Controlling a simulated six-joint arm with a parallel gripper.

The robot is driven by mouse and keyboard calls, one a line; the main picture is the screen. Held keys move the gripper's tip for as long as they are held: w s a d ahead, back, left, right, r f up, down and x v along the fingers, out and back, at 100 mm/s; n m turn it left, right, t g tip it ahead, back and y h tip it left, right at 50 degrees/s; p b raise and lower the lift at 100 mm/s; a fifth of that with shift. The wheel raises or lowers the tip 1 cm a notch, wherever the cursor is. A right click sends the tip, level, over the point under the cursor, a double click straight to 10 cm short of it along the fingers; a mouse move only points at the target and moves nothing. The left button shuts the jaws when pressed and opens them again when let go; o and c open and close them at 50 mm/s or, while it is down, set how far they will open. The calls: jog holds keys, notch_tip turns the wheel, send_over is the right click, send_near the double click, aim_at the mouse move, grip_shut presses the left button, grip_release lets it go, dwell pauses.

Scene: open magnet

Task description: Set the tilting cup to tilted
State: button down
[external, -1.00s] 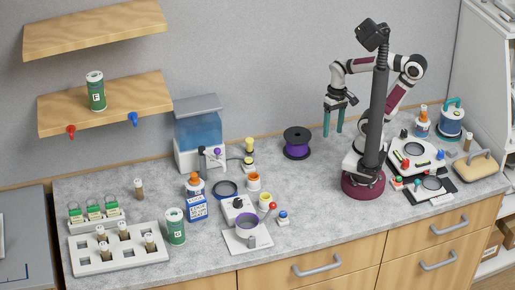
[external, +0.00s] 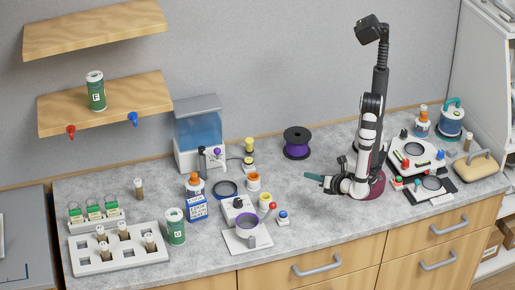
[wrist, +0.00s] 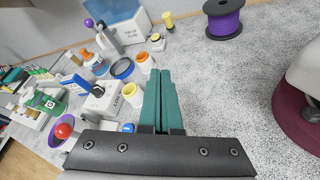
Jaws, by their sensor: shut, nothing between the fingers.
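The tilting cup (external: 247,225) appears to be the purple-rimmed grey cup on a white base near the front edge, with a red ball (external: 272,206) on a lever at its right. Its rim looks about level in the external view. In the wrist view the purple rim (wrist: 57,139) shows at the lower left, partly hidden by the red ball (wrist: 64,131) and my gripper's body. My gripper (external: 308,176) has green fingers, is shut and empty, and points left, low over the counter to the right of the cup. The closed fingers also show in the wrist view (wrist: 159,75).
A white box with a black knob (external: 238,208) stands just behind the cup. A purple spool (external: 297,143) stands at the back.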

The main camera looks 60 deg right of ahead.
jog(key=s+a+f+n+t+y, duration=0.1)
jog(key=s+a+f+n+y, duration=0.2)
jog(key=s+a+n+y, duration=0.7)
jog(key=shift+f+n+y, duration=0.4)
jog(key=shift+n+y, duration=0.5)
jog(key=shift+y, duration=0.2)
jog(key=shift+a, duration=0.1)
jog(key=w+r+x, duration=0.1)
jog(key=r+x, duration=0.1)
jog(key=x, duration=1)
jog(key=shift+w+r, duration=0.35)
jog(key=shift+r, duration=0.15)
jog(key=shift+r, duration=0.1)
